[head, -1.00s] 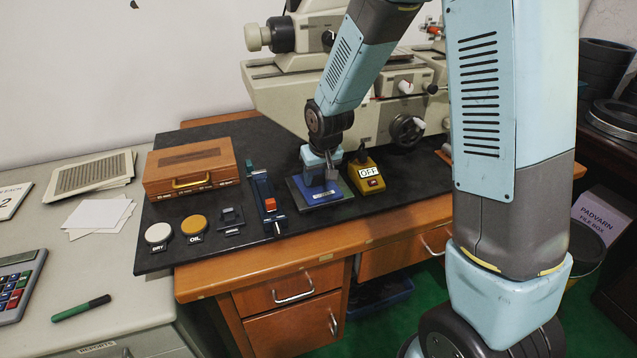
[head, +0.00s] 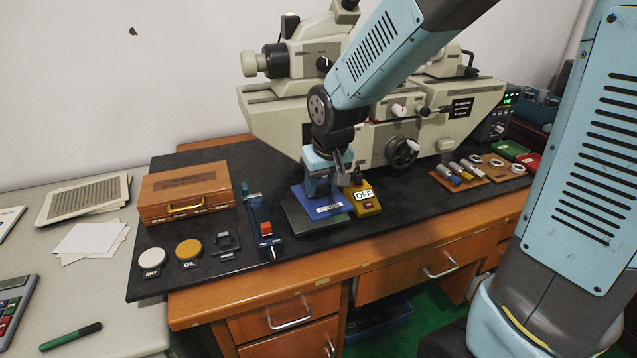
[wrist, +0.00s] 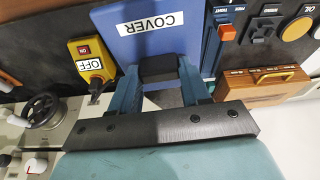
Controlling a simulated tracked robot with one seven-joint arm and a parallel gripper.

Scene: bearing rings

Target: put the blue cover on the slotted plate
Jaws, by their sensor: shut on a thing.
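The blue cover (head: 322,207), a flat panel with a white COVER label, is held by my gripper (head: 324,186). In the wrist view my gripper (wrist: 160,75) is shut on a dark block at the edge of the cover (wrist: 150,42). A dark plate (head: 303,226), seemingly the slotted plate, lies under the cover on the black mat. The cover appears slightly above it and shifted towards the back. The plate's front and left margins show; any slots are hidden.
A yellow OFF switch box (head: 363,204) stands close right of the cover. A blue lever unit with a red button (head: 264,229) is to the left. Several small parts (head: 458,172) lie at right.

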